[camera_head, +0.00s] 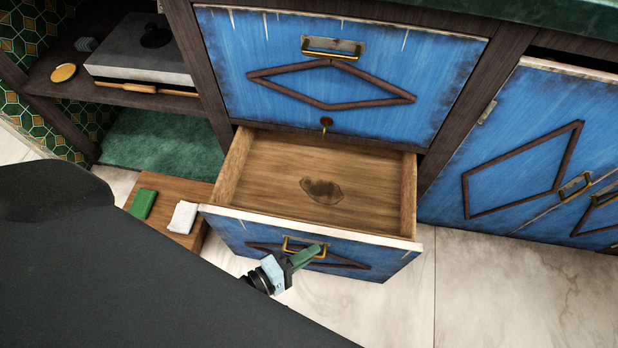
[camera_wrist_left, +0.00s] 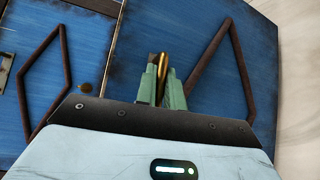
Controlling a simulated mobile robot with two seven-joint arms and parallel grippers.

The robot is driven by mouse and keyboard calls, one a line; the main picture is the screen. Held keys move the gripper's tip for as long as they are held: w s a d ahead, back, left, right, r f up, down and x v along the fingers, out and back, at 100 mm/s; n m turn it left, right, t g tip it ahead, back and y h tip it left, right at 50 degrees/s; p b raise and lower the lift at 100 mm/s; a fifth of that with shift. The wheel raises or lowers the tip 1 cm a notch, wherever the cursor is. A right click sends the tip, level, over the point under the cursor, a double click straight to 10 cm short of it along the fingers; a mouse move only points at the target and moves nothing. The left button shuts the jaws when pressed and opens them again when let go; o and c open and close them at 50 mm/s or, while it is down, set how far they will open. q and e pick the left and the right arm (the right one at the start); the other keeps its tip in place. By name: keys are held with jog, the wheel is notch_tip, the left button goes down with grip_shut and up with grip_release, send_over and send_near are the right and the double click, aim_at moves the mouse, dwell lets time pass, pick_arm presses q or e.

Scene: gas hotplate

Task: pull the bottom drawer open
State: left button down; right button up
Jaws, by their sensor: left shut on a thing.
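The bottom drawer (camera_head: 318,170) stands pulled out from the cabinet in the head view. Its wooden inside shows, empty but for a dark stain on the floor. Its blue front (camera_head: 375,262) carries a brass handle (camera_head: 290,243), which also shows in the left wrist view (camera_wrist_left: 161,66). My left gripper (camera_head: 305,256) is at this handle, its green fingers shut on it; in the left wrist view the fingers (camera_wrist_left: 162,85) stand on either side of the brass. My right gripper is in neither view.
The upper drawer (camera_head: 340,80) is shut above. Blue cabinet doors (camera_head: 530,150) stand shut at the right. A wooden box (camera_head: 195,232) with a green sponge (camera_head: 142,204) and a white block (camera_head: 183,217) is left of the drawer. Pale floor (camera_head: 480,290) is clear at the front right.

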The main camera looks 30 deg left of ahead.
pick_arm(q)
jog(key=c, duration=1.5)
grip_release()
jog(key=shift+s+a, duration=0.1)
jog(key=shift+s, duration=0.1)
jog(key=p+v, duration=0.1)
jog(key=v, duration=0.6)
jog(key=shift+s, duration=0.2)
